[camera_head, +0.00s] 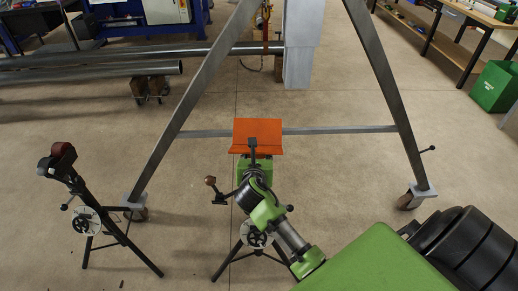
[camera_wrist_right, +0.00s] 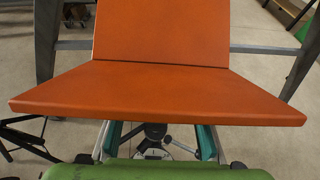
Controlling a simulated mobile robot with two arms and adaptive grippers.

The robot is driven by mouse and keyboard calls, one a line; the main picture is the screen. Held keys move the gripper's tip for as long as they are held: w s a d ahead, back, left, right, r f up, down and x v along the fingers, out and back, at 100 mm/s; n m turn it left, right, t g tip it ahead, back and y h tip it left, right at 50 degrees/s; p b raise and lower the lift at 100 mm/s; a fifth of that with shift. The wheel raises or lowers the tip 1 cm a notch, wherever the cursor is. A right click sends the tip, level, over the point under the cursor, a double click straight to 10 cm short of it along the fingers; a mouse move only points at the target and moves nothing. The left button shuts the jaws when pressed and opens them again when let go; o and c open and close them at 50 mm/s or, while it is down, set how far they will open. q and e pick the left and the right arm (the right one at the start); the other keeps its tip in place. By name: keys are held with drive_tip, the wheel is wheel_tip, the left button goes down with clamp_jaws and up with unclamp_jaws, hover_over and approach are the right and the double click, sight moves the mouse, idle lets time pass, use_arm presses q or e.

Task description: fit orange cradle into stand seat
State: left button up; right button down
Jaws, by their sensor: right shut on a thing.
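The orange cradle (camera_head: 258,133) is a bent plate of two wings. My right gripper (camera_head: 253,158), on the green arm from the lower right, is shut on its underside. In the right wrist view the cradle (camera_wrist_right: 160,93) spans the picture above the gripper's fingers (camera_wrist_right: 158,140). A dark tripod stand (camera_head: 257,239) is below and behind my right wrist. Its seat is hidden by the arm, so I cannot tell whether the cradle touches it. My left gripper is not in view.
Another tripod stand (camera_head: 85,218) with a dark reddish head is at the left. A grey gantry frame (camera_head: 388,95) on castors straddles the area behind the cradle. Long pipes (camera_head: 90,73) lie at the back left. Open floor is on the right.

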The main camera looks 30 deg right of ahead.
drive_tip(key=shift+w+d, duration=0.25)
drive_tip(key=shift+d, duration=0.1)
drive_tip(key=shift+f, duration=0.1)
drive_tip(key=shift+a+r+p, duration=0.1)
drive_tip(key=shift+r+p, duration=0.15)
drive_tip(key=shift+p, duration=0.55)
wheel_tip(320, 180, down, 4)
drive_tip(key=shift+s+f+b, duration=0.1)
drive_tip(key=shift+b, duration=1.1)
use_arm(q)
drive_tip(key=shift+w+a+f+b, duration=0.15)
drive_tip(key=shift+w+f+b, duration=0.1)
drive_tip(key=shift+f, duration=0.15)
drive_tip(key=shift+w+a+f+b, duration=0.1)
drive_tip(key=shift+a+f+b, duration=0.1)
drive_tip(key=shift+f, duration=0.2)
use_arm(e)
drive_tip(key=shift+f, duration=0.9)
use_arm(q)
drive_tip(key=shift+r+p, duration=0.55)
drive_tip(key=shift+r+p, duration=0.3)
